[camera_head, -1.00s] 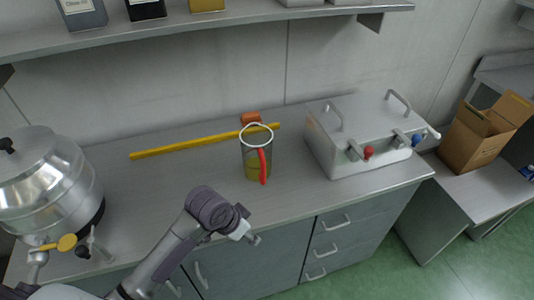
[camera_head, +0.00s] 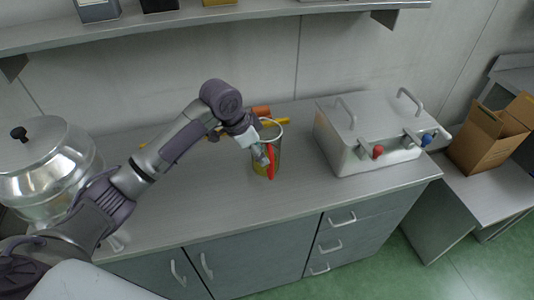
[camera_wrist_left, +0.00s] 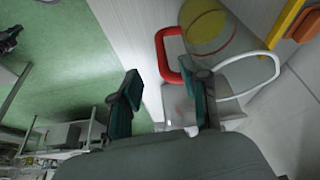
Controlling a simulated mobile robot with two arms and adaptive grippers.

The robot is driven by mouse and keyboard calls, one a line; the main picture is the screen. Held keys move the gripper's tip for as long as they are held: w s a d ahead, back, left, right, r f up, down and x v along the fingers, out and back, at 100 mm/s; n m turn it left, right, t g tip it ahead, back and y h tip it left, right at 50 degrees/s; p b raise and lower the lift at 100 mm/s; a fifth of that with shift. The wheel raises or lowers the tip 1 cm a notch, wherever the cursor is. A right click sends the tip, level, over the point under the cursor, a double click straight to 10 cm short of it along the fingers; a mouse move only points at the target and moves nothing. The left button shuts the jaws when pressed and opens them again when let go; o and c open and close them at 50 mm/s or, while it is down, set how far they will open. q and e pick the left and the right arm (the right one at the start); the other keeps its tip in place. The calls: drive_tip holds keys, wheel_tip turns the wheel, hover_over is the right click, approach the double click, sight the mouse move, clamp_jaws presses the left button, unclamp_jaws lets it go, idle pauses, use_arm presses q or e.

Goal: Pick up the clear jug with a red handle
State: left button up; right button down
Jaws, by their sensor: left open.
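The clear jug (camera_head: 276,152) stands upright on the grey counter, with yellowish contents low inside and a pale rim. Its red handle (camera_head: 270,165) faces the front of the counter. My left gripper (camera_head: 262,155) is open at the jug's upper left side, close to the handle, and covers part of the jug. In the left wrist view the jug (camera_wrist_left: 222,30) and red handle (camera_wrist_left: 167,58) lie just ahead of my open fingers (camera_wrist_left: 165,95). The right finger overlaps the jug near its rim; I cannot tell if it touches. My right gripper is not in view.
A steel box (camera_head: 365,130) with handles and red and blue knobs stands right of the jug. An orange block (camera_head: 261,111) and a yellow bar (camera_head: 277,121), partly hidden, lie behind it. A metal urn (camera_head: 45,165) stands at the left. A shelf (camera_head: 240,14) runs above.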

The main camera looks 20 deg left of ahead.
sight(271, 178)
use_arm(q)
drive_tip(key=p+x, duration=0.1)
drive_tip(key=x, duration=0.9)
drive_tip(key=shift+w, duration=0.15)
clamp_jaws()
